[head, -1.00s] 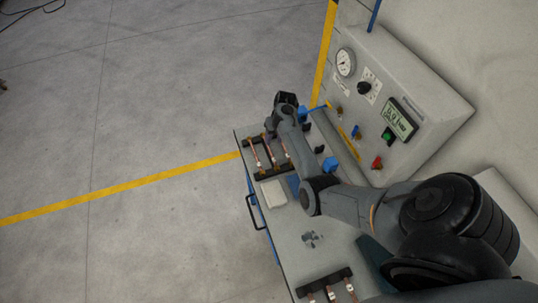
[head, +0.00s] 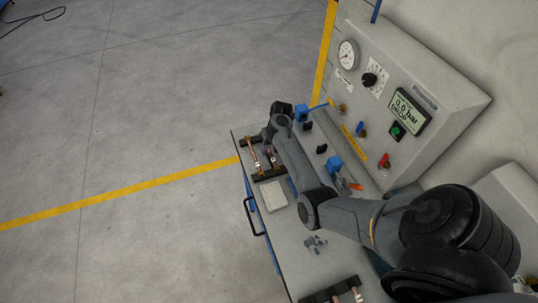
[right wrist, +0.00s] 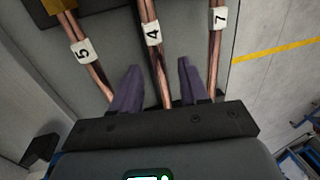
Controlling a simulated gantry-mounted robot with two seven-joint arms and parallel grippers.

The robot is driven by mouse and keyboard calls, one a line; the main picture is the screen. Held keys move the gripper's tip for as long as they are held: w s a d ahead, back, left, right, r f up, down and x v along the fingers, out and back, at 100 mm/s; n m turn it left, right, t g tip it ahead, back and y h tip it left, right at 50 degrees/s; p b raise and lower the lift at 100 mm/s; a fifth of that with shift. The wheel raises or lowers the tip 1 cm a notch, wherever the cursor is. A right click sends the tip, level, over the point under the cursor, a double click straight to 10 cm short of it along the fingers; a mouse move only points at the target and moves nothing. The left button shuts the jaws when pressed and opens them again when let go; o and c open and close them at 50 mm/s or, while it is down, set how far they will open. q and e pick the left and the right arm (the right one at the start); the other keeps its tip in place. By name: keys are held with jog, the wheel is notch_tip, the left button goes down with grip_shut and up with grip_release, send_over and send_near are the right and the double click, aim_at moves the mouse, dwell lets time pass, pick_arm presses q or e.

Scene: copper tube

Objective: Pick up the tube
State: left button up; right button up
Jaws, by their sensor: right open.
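Copper tubes with white number tags lie side by side on a black rack (head: 262,175) at the far end of the bench. In the right wrist view, the tube tagged 4 (right wrist: 157,68) runs between the two purple fingers of my right gripper (right wrist: 157,85). The fingers are open, one on each side of it with gaps. The tube tagged 5 (right wrist: 85,62) is on the left and the tube tagged 7 (right wrist: 216,50) on the right. In the head view, my right gripper (head: 268,140) is over the rack and partly hides the tubes. My left gripper is not in view.
A grey test panel (head: 415,90) with a gauge, display and knobs stands along the right side of the bench (head: 290,235). Blue and black fittings (head: 333,163) stand near my arm. A pale box (head: 273,195) and a second tube rack (head: 335,290) are nearer.

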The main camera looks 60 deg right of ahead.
grip_shut()
dwell(0.3)
jog(key=shift+r, duration=0.15)
